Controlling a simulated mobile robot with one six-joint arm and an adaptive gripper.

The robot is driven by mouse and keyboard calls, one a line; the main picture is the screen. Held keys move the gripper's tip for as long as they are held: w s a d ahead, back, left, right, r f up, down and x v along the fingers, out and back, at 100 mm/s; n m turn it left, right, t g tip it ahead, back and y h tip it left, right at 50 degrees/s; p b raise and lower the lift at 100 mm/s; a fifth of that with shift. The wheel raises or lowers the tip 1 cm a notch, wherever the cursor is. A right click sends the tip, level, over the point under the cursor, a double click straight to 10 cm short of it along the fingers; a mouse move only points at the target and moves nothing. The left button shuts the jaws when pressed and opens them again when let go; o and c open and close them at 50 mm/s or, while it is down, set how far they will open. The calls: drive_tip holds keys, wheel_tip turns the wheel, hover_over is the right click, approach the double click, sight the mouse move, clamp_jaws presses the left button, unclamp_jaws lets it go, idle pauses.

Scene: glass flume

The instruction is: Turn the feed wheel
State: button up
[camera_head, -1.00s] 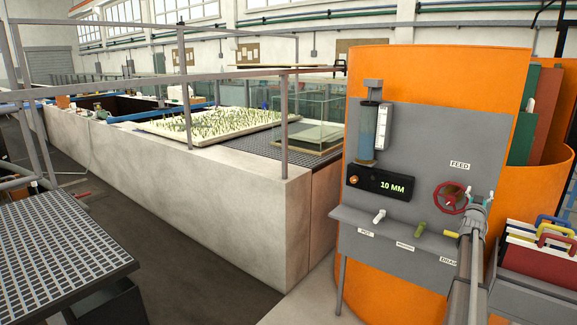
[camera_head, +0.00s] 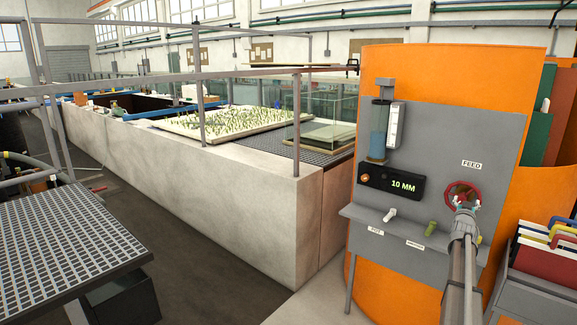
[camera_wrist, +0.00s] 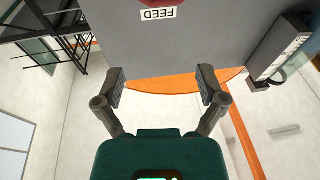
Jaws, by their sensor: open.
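The red feed wheel (camera_head: 463,193) is mounted on the grey panel under the FEED label (camera_head: 471,164). My gripper (camera_head: 465,205) is in front of the wheel's lower part and hides some of it; I cannot tell whether it touches. In the wrist view the jaws (camera_wrist: 162,84) are open, with nothing between them. The panel fills the upper part of that view, with an upside-down FEED label (camera_wrist: 158,13) and only a sliver of the red wheel (camera_wrist: 157,2) at the top edge. The black display (camera_head: 395,184) reads 10 MM.
The panel (camera_head: 435,125) carries a glass cylinder (camera_head: 378,128). A shelf below it holds a white lever (camera_head: 390,215) and a green one (camera_head: 430,228). A rack of coloured folders (camera_head: 548,245) stands at right. A grated table (camera_head: 65,235) is at lower left.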

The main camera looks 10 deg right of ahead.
drive_tip(key=w+a+f+n+g+y+b, duration=0.1)
drive_tip(key=a+f+y, duration=0.3)
drive_tip(key=a, duration=0.6)
drive_tip(key=w+a+f+n+g+y, duration=0.15)
drive_tip(key=a+f, duration=0.35)
drive_tip(key=a, duration=0.6)
drive_tip(key=w+a+f+n+g+y+b, duration=0.1)
drive_tip(key=a+f+y, duration=0.3)
drive_tip(key=a, duration=0.6)
drive_tip(key=s+a+f+n+g+y, duration=0.1)
drive_tip(key=s+a+f, duration=0.2)
drive_tip(key=a, duration=0.3)
drive_tip(key=s+a+f+n+g+y+b, duration=0.1)
drive_tip(key=s+a+f, duration=0.2)
drive_tip(key=a, duration=0.4)
drive_tip(key=s+a+f+n+g+y, duration=0.1)
drive_tip(key=s+a+f+g, duration=0.15)
drive_tip(key=a, duration=0.35)
drive_tip(key=s+a+f+n+g+b, duration=0.1)
drive_tip(key=s+a+f+g, duration=0.2)
drive_tip(key=s+a, duration=0.6)
drive_tip(key=s+a+f+n+g+y+b, duration=0.1)
drive_tip(key=s+a+f+g, duration=0.1)
drive_tip(key=s+a, duration=0.7)
drive_tip(key=s+g, duration=0.1)
drive_tip(key=s, duration=0.2)
drive_tip(key=shift+a+f+g, duration=0.3)
drive_tip(key=shift+f, duration=0.1)
drive_tip(key=shift+y, duration=0.25)
